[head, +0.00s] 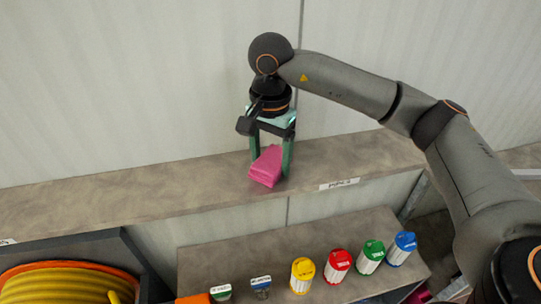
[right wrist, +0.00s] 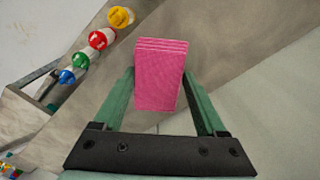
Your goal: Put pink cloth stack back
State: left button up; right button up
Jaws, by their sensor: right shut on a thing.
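The pink cloth stack (head: 265,169) is a small folded block at the upper shelf (head: 110,192), near the shelf's middle. My right gripper (head: 271,160) points down from above with its green fingers on either side of the stack and is shut on it. In the right wrist view the pink cloth stack (right wrist: 161,75) sits between the fingertips of the right gripper (right wrist: 160,88), its folded layers showing at the top edge. Whether the stack rests on the shelf or hangs just above it, I cannot tell. My left gripper is not in view.
A white label (head: 339,183) is on the shelf's front edge. On the lower shelf (head: 230,262) stand yellow (head: 303,275), red (head: 338,266), green (head: 370,257) and blue (head: 402,248) capped containers. A coiled yellow hose (head: 70,283) lies at lower left. The upper shelf is clear on both sides.

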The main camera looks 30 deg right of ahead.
aim_at(270, 159)
jog(key=shift+f, duration=0.25)
jog(key=o, duration=1.2)
jog(key=shift+r, duration=0.1)
jog(key=shift+o, duration=0.2)
jog(key=shift+r, duration=0.3)
notch_tip(270, 159, up, 12)
jog(key=p, duration=0.1)
jog(key=shift+f, duration=0.1)
